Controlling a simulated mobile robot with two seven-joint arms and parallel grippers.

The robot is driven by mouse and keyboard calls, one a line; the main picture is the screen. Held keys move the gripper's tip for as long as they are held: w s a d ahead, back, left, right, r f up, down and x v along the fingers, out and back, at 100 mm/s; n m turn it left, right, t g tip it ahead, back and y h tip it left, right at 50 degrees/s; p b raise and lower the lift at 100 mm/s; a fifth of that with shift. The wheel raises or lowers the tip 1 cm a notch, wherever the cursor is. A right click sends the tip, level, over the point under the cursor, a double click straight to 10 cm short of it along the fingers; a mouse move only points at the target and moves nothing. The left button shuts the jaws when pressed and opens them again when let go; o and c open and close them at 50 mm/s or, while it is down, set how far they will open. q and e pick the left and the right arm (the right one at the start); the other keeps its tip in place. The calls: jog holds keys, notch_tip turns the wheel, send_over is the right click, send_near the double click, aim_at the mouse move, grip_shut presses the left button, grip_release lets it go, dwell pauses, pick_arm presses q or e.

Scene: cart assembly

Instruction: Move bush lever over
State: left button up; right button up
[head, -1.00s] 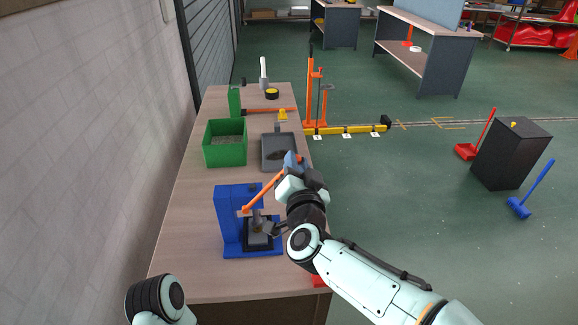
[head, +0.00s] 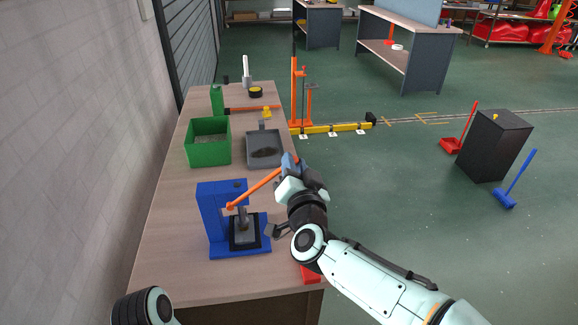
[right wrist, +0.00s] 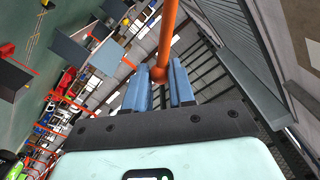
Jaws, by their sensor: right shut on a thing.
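The blue press (head: 215,222) stands on the near part of the workbench. Its orange lever (head: 258,186) slants up to the right from a pivot at the top of the press. My right gripper (head: 291,161) is at the lever's upper end, shut on it. In the right wrist view the orange rod (right wrist: 166,45) runs down between the two blue fingers (right wrist: 168,86). A grey ram and dark block (head: 243,228) sit in the press. My left arm shows only as a dark link at the bottom left; its gripper is out of view.
On the workbench (head: 165,255) stand a green bin (head: 208,152) and a grey tray (head: 263,158) with a dark part. A red piece (head: 309,275) is at the near right edge. Orange stands (head: 300,92) and a black cabinet (head: 494,145) are to the right.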

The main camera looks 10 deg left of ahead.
jog(key=shift+w+d+f+b, duration=0.1)
jog(key=shift+d+f+b, duration=0.3)
jog(key=shift+f+b, duration=0.2)
jog(key=shift+w+d+f+b, duration=0.1)
jog(key=shift+d+f+b, duration=0.3)
jog(key=shift+f, duration=0.2)
jog(key=shift+o, duration=0.5)
notch_tip(320, 180, down, 6)
jog(key=d+b, duration=0.1)
jog(key=b, duration=0.4)
jog(key=shift+w+d, duration=0.3)
jog(key=shift+d, duration=0.1)
jog(key=o, duration=0.9)
jog(key=shift+c, duration=0.2)
jog(key=shift+r, duration=0.1)
